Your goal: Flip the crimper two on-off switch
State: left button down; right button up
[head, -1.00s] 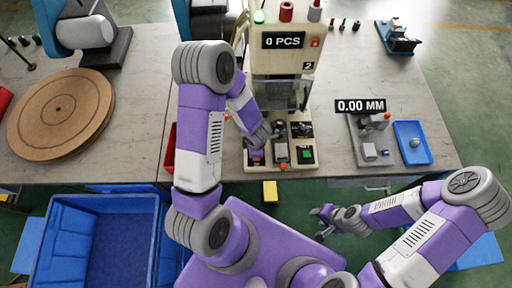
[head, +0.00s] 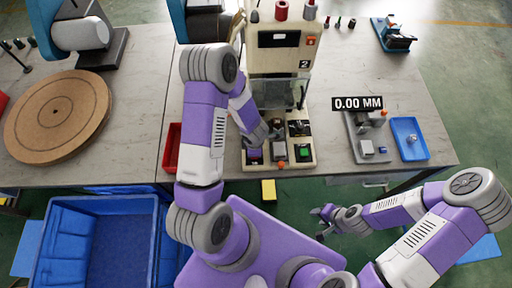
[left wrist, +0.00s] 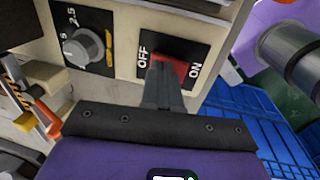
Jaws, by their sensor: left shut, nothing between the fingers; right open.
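Crimper two (head: 280,62) is the beige machine marked 2, standing on the table. Its display (head: 279,40) is blank and the small lamp on top (head: 254,16) looks dark. The red on-off switch (left wrist: 178,68) sits in a black plate marked OFF and ON in the left wrist view. My left gripper (left wrist: 163,78) is shut and empty, its tips at the OFF side of the switch, seemingly touching it and hiding part of it. In the head view my left gripper (head: 258,142) is at the machine's front left. My right gripper (head: 322,222) is open and empty, off the table's front edge.
A dial (left wrist: 85,47) is beside the switch. A green button (head: 304,153) is on the machine's front base. A red bin (head: 173,148) stands to the left, a gauge marked 0.00 MM (head: 357,104) and a blue tray (head: 409,139) to the right.

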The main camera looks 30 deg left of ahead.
pick_arm(q)
jog(key=shift+s+f, duration=0.1)
jog(key=shift+s, duration=0.05)
jog(key=shift+s+d+f+b, duration=0.1)
jog(key=shift+s+d+b, duration=0.05)
jog(key=shift+s+b, duration=0.3)
jog(key=shift+s+d, duration=0.15)
jog(key=shift+r, duration=0.3)
jog(key=shift+r+p, duration=0.3)
jog(key=shift+r, duration=0.05)
notch_tip(320, 180, up, 13)
jog(key=s+d+p, duration=0.1)
jog(key=s+p, duration=0.1)
jog(key=p, duration=0.5)
jog(key=shift+s+d+f, duration=0.15)
jog(key=shift+s+d, duration=0.05)
jog(key=shift+d, duration=0.1)
